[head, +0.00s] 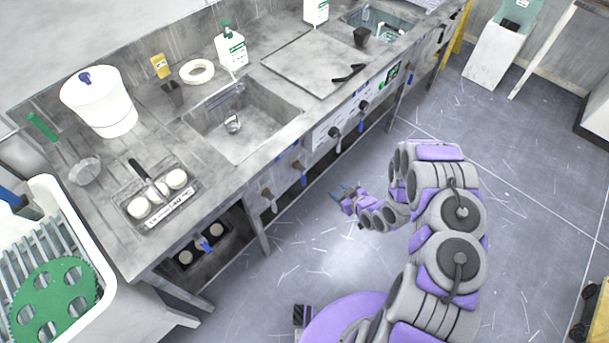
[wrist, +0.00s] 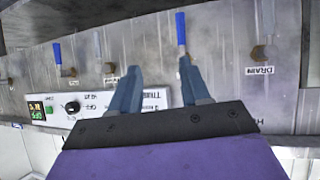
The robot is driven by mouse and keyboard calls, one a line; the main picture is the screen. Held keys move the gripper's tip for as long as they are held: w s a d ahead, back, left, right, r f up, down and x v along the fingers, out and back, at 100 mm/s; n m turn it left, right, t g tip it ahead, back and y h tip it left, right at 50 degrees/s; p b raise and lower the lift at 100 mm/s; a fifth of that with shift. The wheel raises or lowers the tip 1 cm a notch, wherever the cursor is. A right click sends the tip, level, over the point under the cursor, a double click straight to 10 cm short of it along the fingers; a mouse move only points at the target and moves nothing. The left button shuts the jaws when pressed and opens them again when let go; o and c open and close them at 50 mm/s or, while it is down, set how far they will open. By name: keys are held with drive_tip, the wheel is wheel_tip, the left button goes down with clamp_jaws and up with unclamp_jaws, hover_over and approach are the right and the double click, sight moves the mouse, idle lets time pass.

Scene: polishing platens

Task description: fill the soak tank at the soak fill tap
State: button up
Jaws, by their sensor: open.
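A steel basin (head: 240,120) is sunk in the bench, with a spout (head: 227,97) over it and a small round metal item inside. I cannot read a label naming it the soak tank. A blue-handled tap (head: 300,172) is on the bench front below the basin; in the wrist view a blue lever (wrist: 181,30) stands just past the right fingertip. A brass valve labelled DRAIN (wrist: 259,52) is to its right. I cannot tell which tap is the soak fill. My gripper (head: 340,191) is open and empty, facing the bench front; its fingers also show in the wrist view (wrist: 160,85).
A control panel (wrist: 105,108) with a black knob and green display is left of the fingers in the wrist view. Another blue lever (wrist: 57,54) is farther left. A second basin (head: 385,24) is at the far end. A white rack (head: 65,235) stands at left. The floor (head: 340,245) is clear.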

sight(305, 177)
drive_tip(key=shift+t+y, duration=0.4)
drive_tip(key=shift+y, duration=0.3)
drive_tip(key=a+b+x, duration=0.1)
drive_tip(key=x, duration=0.5)
drive_tip(key=s+a+b+x, duration=0.1)
drive_tip(key=x, duration=0.5)
drive_tip(key=s+b+x, duration=0.1)
drive_tip(key=x, duration=0.6)
drive_tip(key=shift+s+a+f+b, duration=0.15)
drive_tip(key=shift+s+a+b, duration=0.1)
drive_tip(key=shift+a+b, duration=0.15)
drive_tip(key=shift+c, duration=0.4)
clamp_jaws()
